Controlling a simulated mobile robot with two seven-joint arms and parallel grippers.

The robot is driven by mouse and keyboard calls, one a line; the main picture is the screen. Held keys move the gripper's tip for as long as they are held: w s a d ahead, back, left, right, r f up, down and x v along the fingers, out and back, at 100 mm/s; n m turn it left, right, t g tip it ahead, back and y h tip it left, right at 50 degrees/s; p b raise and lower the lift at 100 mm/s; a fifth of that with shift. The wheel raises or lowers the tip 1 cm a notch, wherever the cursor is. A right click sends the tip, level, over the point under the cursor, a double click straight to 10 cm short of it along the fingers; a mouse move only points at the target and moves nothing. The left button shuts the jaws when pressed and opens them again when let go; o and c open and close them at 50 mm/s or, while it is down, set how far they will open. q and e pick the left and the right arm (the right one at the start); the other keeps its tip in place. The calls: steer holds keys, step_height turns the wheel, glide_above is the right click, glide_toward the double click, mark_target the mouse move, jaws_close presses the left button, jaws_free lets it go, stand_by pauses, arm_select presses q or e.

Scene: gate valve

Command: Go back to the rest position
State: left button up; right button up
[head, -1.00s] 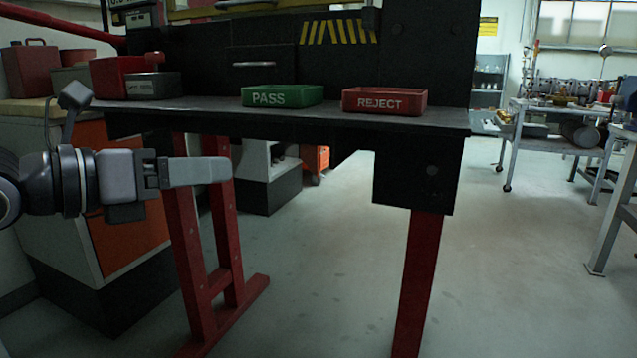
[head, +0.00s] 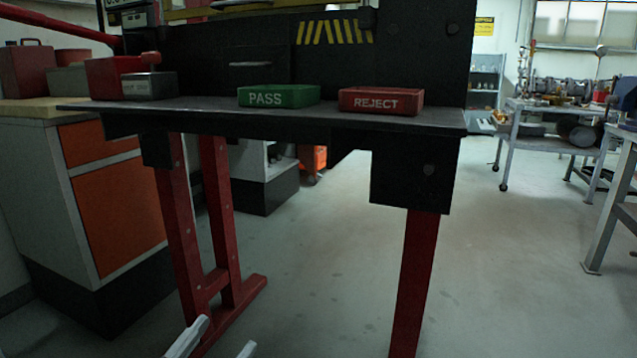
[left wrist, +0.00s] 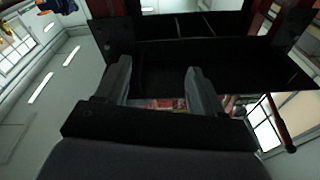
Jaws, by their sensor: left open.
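My left gripper (head: 222,339) shows only by its two pale fingertips at the bottom edge of the head view. They are spread apart with nothing between them. In the left wrist view, its dark fingers (left wrist: 157,80) are also parted and empty, in front of the dark underside of a bench. The fingertips are low, in front of and below the black workbench (head: 270,117), and clear of its top. The rest of my left arm is hidden below the picture. My right gripper does not show. I see no gate valve.
A green PASS tray (head: 278,97) and a red REJECT tray (head: 381,102) sit on the workbench. The bench has red legs (head: 417,265). An orange-fronted cabinet (head: 112,200) stands at the left. A trolley (head: 545,140) stands at the back right. The floor between is open.

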arm_select(q)
steer(key=s+d+f+n+g+p, duration=0.1)
steer(key=s+d+f+n+g, duration=0.15)
steer(key=s+f+g, duration=0.35)
steer(key=s+d+f+n+g, duration=0.1)
steer(key=s+d+f+n, duration=0.15)
steer(key=f, duration=0.45)
steer(key=s+a+r+y+p, duration=0.2)
steer(key=a+r+p, duration=0.4)
steer(key=p, duration=0.9)
steer(key=s+a+r+g+y+p, duration=0.1)
steer(key=s+a+r+y+p, duration=0.2)
steer(key=p, duration=1.3)
steer(key=a+r, duration=0.3)
steer(key=r, duration=0.2)
steer(key=shift+s+r, duration=0.15)
steer(key=shift+r, duration=0.2)
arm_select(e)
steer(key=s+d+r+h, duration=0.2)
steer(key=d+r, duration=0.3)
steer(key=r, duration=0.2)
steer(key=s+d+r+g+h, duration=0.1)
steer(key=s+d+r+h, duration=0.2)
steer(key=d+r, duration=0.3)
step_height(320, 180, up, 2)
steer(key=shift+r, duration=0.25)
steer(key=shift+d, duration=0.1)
